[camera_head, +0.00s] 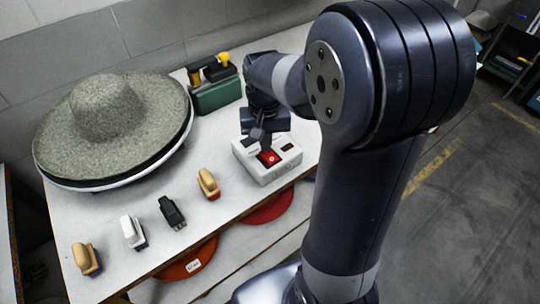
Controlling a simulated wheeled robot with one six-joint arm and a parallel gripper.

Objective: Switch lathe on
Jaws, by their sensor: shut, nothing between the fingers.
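A white switch box (267,165) sits on the table, with a red button (269,158) on its top and a small dark element to the right of it. My gripper (263,146) is shut and empty. It points down over the box, with its fingertips at or just above the red button; I cannot tell whether they touch it. A grey felt hat (102,110) rests on a round base with a pale rim (178,150) at the left of the table. Whether this base is the lathe is not clear.
A green box (217,96) with tools stands behind my gripper. Several brushes, among them a tan one (208,184), a black one (171,212) and a white one (131,231), line the table's front. Red discs (187,262) lie on a lower shelf. A wall is behind.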

